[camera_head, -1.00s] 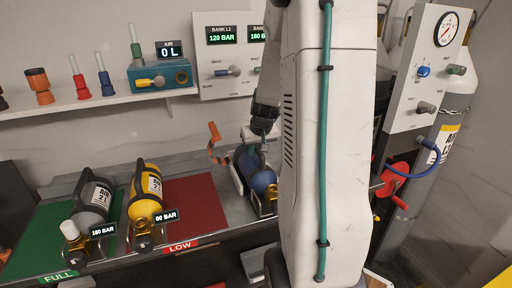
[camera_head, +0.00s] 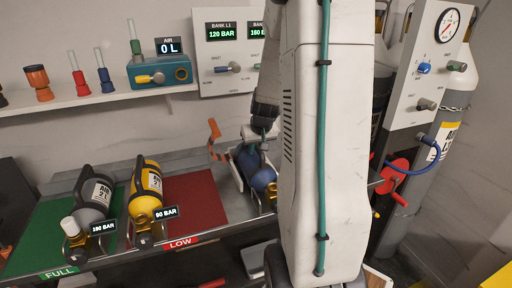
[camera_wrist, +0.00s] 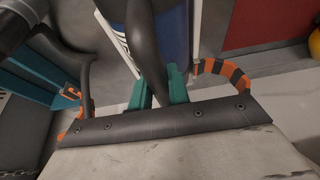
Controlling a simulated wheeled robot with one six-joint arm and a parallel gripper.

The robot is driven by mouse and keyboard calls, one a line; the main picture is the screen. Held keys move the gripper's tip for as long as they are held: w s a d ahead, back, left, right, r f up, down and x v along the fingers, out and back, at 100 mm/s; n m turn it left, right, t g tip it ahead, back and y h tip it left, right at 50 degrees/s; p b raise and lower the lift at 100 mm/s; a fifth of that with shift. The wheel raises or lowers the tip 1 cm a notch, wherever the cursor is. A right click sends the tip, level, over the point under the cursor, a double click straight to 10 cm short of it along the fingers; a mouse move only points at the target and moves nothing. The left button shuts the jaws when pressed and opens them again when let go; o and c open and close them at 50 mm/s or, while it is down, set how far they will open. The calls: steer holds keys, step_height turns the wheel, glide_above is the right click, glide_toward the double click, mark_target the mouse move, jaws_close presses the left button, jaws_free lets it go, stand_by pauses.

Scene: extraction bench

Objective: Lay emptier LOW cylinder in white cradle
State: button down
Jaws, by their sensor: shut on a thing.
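A blue cylinder (camera_head: 262,179) lies at the white cradle (camera_head: 236,177) right of the red LOW mat. My arm hides part of both. My gripper (camera_head: 257,136) is above the cylinder. In the wrist view, the teal fingers of my gripper (camera_wrist: 160,90) are shut on the black handle of the blue cylinder (camera_wrist: 173,30). A white cradle edge (camera_wrist: 196,40) runs close beside the cylinder; I cannot tell whether it is fully seated. A yellow cylinder (camera_head: 147,190) tagged 90 BAR lies at the left of the red mat (camera_head: 200,200). A grey cylinder (camera_head: 94,199) tagged 180 BAR lies on the green FULL mat (camera_head: 45,235).
An orange lever (camera_head: 214,138) stands up at the cradle's left; an orange-and-black striped piece (camera_wrist: 222,72) shows in the wrist view. A shelf (camera_head: 90,101) with fittings and a gauge panel (camera_head: 425,70) are behind. The red mat's right part is free.

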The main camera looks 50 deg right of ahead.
stand_by(0.3)
steer(key=c, duration=1.3)
jaws_free()
steer(key=shift+o, duration=0.2)
steer(key=shift+s+f, duration=0.1)
steer(key=v, duration=0.8)
